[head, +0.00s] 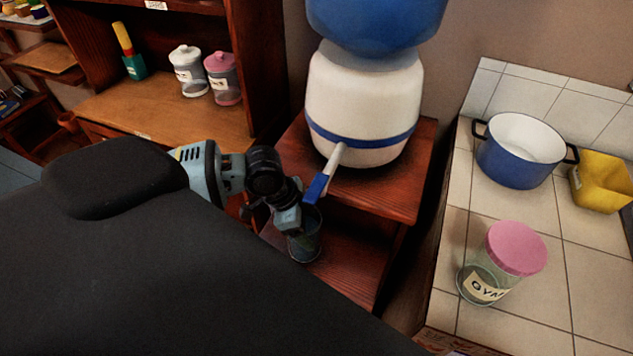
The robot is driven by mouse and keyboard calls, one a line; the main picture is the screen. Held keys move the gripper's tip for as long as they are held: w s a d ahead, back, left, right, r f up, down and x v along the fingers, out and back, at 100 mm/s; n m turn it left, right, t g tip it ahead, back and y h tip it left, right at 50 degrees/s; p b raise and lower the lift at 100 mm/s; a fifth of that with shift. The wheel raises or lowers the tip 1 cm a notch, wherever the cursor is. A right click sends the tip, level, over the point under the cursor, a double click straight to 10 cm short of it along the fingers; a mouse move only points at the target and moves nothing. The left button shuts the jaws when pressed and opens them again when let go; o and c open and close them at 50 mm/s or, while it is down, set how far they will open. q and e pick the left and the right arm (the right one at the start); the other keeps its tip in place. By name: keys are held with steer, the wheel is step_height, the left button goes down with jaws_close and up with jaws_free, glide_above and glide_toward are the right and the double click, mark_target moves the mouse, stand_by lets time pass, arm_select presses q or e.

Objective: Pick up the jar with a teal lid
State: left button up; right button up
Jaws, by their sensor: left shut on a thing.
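My left gripper (297,218) reaches in from the left, in front of the water dispenser's spout. It is shut on a small dark jar (306,245) with a blue-grey, teal-like top. The fingers cover much of the top, so the lid shows only in part. The jar looks upright, just below the spout and in front of the red wooden stand; whether it touches the lower shelf I cannot tell. My right gripper is not in view.
The white dispenser (358,100) with its blue spout lever (316,188) stands on the red stand (400,180). A pink-lidded jar (487,280), blue pot (520,165) and yellow container (602,182) are on the tiled counter (515,215). Two lidded jars (190,75) stand on the back-left shelf.

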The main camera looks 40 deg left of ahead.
arm_select(q)
steer(key=s+a+r, duration=0.5)
steer(key=a, duration=0.3)
steer(key=shift+s+r, duration=0.2)
steer(key=shift+s, duration=0.2)
steer(key=shift+a, duration=0.1)
stand_by(0.5)
